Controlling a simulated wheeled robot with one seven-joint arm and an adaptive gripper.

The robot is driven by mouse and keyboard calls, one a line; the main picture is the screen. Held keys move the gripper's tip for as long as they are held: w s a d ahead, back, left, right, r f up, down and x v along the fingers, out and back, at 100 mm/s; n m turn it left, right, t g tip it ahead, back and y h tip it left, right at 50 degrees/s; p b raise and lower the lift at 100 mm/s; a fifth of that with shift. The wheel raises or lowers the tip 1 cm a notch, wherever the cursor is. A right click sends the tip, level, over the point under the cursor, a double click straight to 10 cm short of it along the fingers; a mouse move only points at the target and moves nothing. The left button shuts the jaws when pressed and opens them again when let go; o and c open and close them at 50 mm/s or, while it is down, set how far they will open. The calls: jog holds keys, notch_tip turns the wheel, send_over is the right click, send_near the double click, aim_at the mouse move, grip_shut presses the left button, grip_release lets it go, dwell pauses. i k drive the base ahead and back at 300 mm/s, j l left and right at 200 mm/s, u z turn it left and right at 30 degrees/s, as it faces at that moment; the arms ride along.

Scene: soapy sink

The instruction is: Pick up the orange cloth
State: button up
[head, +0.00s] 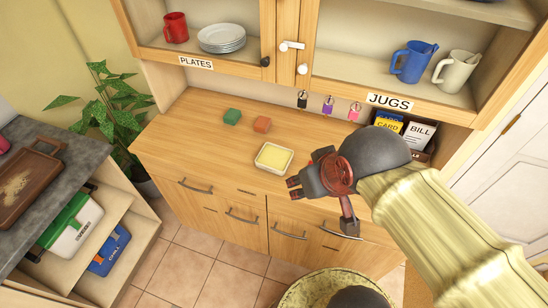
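A small orange block-like piece (262,124), which looks like the folded orange cloth, lies on the wooden counter (190,135), right of a similar green piece (232,116). My gripper (322,208) is in front of the counter, below and to the right of the orange piece and well apart from it. Its two fingers are spread, one pointing left and one pointing down, with nothing visible between them. Nothing covers the orange piece.
A pale dish with a yellow block (273,158) sits on the counter between my gripper and the orange piece. Small padlocks (328,104) hang under the cupboard. A box of cards and bills (417,135) stands at right. The counter's left part is clear.

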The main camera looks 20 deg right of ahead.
aim_at(263, 124)
jog(key=i+j+z, duration=0.1)
jog(key=z, duration=0.8)
jog(key=i+j+z, duration=0.1)
jog(key=j+z, duration=0.25)
jog(key=j, duration=0.35)
jog(key=j+z, duration=0.4)
jog(key=j, duration=0.3)
jog(key=k+j+z, duration=0.1)
jog(key=j+z, duration=0.25)
jog(key=j, duration=0.75)
jog(key=k+j, duration=0.15)
jog(key=j, duration=0.6)
jog(key=k+z, duration=0.05)
